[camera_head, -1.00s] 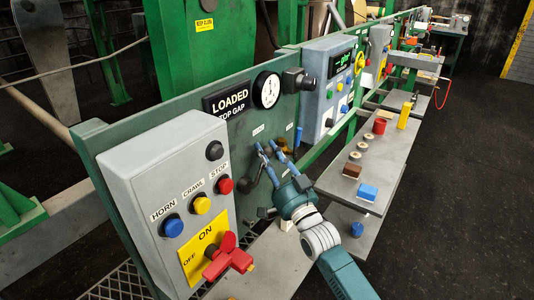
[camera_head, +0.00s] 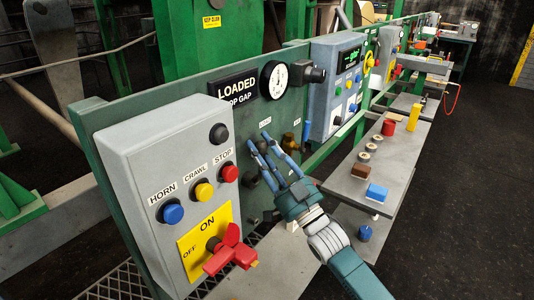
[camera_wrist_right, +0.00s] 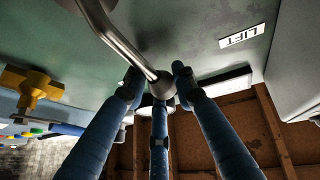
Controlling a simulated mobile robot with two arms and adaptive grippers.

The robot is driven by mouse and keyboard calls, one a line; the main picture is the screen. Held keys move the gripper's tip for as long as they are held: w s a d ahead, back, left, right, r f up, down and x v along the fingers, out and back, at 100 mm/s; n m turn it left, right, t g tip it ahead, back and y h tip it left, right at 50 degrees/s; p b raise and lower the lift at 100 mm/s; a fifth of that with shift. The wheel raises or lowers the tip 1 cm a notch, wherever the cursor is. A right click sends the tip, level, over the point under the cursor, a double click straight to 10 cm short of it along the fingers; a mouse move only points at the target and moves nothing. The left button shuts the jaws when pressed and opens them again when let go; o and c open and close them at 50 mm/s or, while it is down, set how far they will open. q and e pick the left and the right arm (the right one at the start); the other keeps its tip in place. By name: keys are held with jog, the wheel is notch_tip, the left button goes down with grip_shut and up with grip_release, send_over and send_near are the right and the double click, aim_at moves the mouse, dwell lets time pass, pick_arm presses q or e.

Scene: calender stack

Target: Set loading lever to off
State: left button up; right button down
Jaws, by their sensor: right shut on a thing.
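A bent metal lever with a ball end (camera_wrist_right: 110,30) shows in the right wrist view against the green panel, and I take it as the loading lever. My right gripper (camera_wrist_right: 157,85) has its blue fingers closed around the ball end. In the head view the right gripper (camera_head: 262,148) is at the green panel, beside the grey control box, and its fingers hide most of the lever. A sign on the panel (camera_head: 246,86) reads LOADED. A LIFT label (camera_wrist_right: 242,36) shows in the wrist view. My left gripper is not in view.
The grey box carries a red ON/OFF handle (camera_head: 231,251) and blue, yellow and red buttons. A brass-coloured fitting (camera_head: 290,142) is right of the gripper.

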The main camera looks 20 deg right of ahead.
jog(key=shift+s+a+r+n+y+b, duration=0.1)
jog(key=shift+s+a+n+y+b, duration=0.15)
jog(key=shift+n+y, duration=0.3)
jog(key=shift+s+a+r+n+y+b, duration=0.15)
jog(key=shift+a+n+y, duration=0.15)
jog(key=shift+n, duration=0.35)
jog(key=c, duration=1.5)
grip_release()
jog(key=shift+g, duration=0.3)
jog(key=shift+o, duration=0.2)
jog(key=shift+f, duration=0.1)
jog(key=shift+s, duration=0.1)
jog(key=shift+s+d+f, duration=0.15)
jog(key=shift+d+f, duration=0.05)
jog(key=shift+f, duration=0.1)
jog(key=v, duration=1.1)
jog(key=shift+s, duration=0.2)
